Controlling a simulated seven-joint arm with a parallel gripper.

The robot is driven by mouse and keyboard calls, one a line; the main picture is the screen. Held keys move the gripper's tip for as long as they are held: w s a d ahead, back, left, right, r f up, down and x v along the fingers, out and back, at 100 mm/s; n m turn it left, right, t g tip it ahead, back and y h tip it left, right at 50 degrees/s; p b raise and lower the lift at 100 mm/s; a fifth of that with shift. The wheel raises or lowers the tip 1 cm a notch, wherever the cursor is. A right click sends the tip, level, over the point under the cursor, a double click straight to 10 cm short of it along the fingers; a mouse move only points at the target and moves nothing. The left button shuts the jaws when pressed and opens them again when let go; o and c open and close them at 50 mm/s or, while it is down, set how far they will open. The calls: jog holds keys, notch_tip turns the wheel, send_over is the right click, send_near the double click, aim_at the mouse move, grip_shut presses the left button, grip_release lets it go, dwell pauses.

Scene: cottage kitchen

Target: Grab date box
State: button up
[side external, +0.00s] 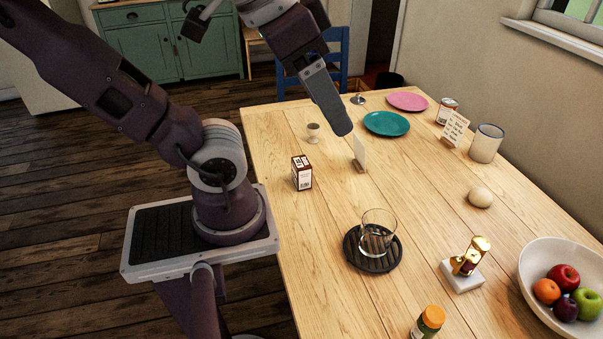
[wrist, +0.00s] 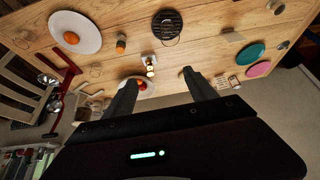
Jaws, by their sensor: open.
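A small dark-red and white carton (side external: 302,173), the likely date box, stands upright on the near left part of the table in the side view. Its label is too small to read. I cannot make it out in the wrist view. My gripper (side external: 338,122) is in the air above the table, up and to the right of the carton in the side view and apart from it. In the wrist view my gripper (wrist: 158,77) has its two fingers spread, with nothing held between them.
A card in a wooden holder (side external: 360,155) stands right of the carton, and a small cup (side external: 313,133) behind it. A glass on a dark coaster (side external: 354,258) stands in front.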

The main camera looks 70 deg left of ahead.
jog(key=w+a+n+g+h, duration=0.2)
jog(key=w+a+n, duration=0.25)
jog(key=n, duration=0.65)
jog(key=n+g, duration=0.2)
jog(key=n, duration=3)
send_over(302, 175)
jog(key=w+d, duration=0.2)
jog(key=d, duration=0.1)
jog(key=x, duration=0.2)
jog(key=s+a+r+n+g+y, duration=0.1)
jog(key=s+a+n+g+y, duration=0.1)
jog(key=a+n, duration=0.65)
jog(key=f+n, duration=0.1)
jog(key=f, duration=1.2)
jog(key=d+f+n, duration=0.1)
jog(key=f, duration=1.3)
jog(key=d+f+n, duration=0.1)
jog(key=f, duration=1.3)
jog(key=shift+w, duration=0.2)
jog(key=shift+r, duration=0.1)
grip_shut()
